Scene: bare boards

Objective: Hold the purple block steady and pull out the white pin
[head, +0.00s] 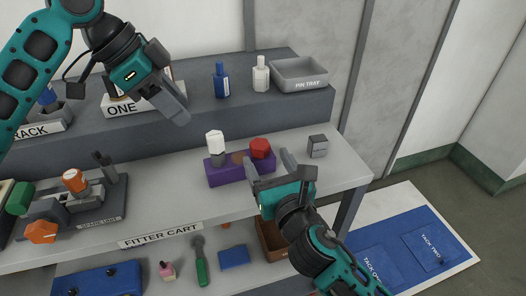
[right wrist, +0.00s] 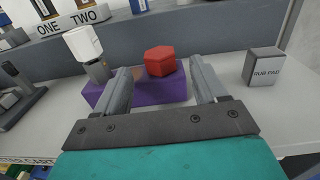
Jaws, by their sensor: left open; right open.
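The purple block (head: 226,174) lies on the cart's upper shelf, with a white-headed pin (head: 215,142) upright at its left end. The pin's grey shank shows below the head. A red hexagonal knob (head: 260,148) stands at the block's right end, with a brown round spot between them. My right gripper (head: 268,166) is open at the block's front right. In the right wrist view its fingers (right wrist: 160,80) are spread on either side of the red knob (right wrist: 160,61); contact cannot be told. My left gripper (head: 176,104) is open and empty, above and left of the block.
A grey rub pad (head: 317,146) stands right of the block. On the raised back ledge are a blue bottle (head: 221,82), a white bottle (head: 261,76) and the pin tray (head: 300,75). A spare unit (head: 92,198) with an orange-topped part sits at left. The shelf just left of the block is clear.

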